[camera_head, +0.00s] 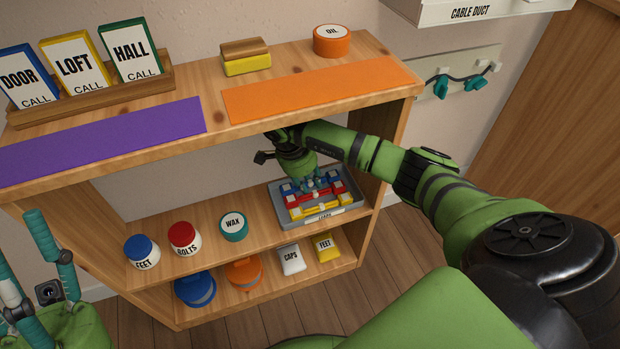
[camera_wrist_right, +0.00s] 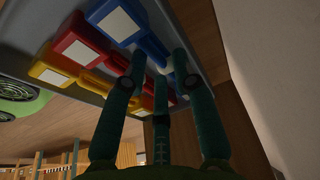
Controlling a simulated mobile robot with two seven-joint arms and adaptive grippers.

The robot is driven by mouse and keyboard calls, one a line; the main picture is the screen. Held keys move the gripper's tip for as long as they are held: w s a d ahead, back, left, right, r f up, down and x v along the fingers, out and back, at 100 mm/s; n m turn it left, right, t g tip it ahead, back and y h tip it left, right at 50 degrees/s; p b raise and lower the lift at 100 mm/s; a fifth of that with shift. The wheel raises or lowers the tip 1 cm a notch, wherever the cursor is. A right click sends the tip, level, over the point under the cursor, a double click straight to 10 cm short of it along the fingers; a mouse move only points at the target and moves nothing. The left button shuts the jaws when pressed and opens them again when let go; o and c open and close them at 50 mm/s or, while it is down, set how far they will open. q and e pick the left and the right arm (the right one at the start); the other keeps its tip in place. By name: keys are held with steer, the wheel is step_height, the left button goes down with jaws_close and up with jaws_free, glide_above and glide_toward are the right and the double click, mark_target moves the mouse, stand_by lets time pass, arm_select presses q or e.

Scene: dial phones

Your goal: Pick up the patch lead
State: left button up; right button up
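Several leads in red, yellow and blue with white labels lie in a grey tray (camera_head: 349,213) on the middle shelf. The label writing on them is too small to read, so I cannot tell which is the patch lead. In the right wrist view a blue lead (camera_wrist_right: 116,19), a red lead (camera_wrist_right: 72,49) and a yellow lead (camera_wrist_right: 56,68) show close by. My right gripper (camera_head: 316,182) is down at the tray, its fingers apart around the far end of a blue lead; contact is unclear. My left gripper (camera_head: 38,262) is open and empty at the lower left.
The upper board (camera_head: 215,135) overhangs the tray, and the cabinet's right side wall (camera_head: 385,150) stands close to my right arm. A wax tin (camera_head: 233,227) and two jars (camera_head: 184,239) stand left of the tray. A teal-ended cable (camera_head: 460,83) hangs on the wall.

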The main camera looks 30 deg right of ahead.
steer(key=shift+f, duration=0.1)
jaws_close()
